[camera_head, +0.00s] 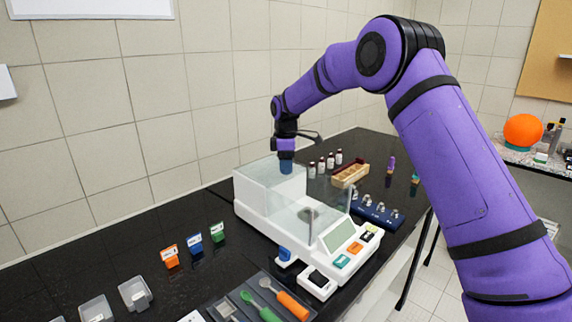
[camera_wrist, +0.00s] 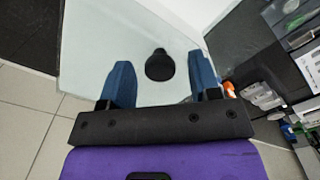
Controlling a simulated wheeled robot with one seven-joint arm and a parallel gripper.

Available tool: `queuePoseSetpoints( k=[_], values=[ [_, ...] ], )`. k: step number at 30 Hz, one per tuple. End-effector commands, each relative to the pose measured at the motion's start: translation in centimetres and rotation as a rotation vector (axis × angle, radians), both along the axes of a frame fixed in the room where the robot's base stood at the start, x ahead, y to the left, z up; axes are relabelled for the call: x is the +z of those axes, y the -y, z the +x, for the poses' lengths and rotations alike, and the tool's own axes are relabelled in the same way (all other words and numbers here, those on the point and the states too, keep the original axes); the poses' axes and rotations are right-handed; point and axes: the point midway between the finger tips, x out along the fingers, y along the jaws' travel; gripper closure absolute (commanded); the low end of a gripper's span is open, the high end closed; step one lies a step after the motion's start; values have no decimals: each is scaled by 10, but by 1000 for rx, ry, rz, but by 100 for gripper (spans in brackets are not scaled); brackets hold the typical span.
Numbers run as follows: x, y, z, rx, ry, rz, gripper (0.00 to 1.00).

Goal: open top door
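The white balance (camera_head: 262,222) with a clear glass box stands on the black bench. Its top door is a clear glass panel (camera_wrist: 85,65), seen from above in the wrist view. A round black knob (camera_wrist: 160,65) sits on that panel. My gripper (camera_head: 286,168) is over the back left part of the glass box in the head view. In the wrist view my gripper (camera_wrist: 161,78) is open, with one blue finger on each side of the knob and gaps visible. I cannot tell whether the fingertips are level with the knob. The knob is hidden in the head view.
Several small bottles (camera_head: 330,162) and a wooden rack (camera_head: 350,175) stand behind the balance. A blue weight tray (camera_head: 377,214) lies to its right. Orange, blue and green holders (camera_head: 196,243) stand to its left. A tool tray (camera_head: 262,298) lies in front.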

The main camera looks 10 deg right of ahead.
Motion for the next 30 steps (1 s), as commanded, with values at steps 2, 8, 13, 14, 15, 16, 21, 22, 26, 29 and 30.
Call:
queuePoseSetpoints(
  k=[2,8,13,14,15,16,21,22,26,29,30],
  values=[
    [0,0,0,0,0,0,43],
    [4,0,0,0,1,1,43],
    [27,0,0,0,3,1,43],
    [33,0,0,-1,3,1,43],
    [40,0,1,-1,3,1,43],
    [46,0,1,-1,4,1,43],
    [77,0,0,0,3,2,43],
    [82,0,0,0,2,1,43],
    [97,0,0,0,1,1,43],
    [104,0,0,0,1,1,43],
    [106,0,0,0,1,1,43]
  ],
)
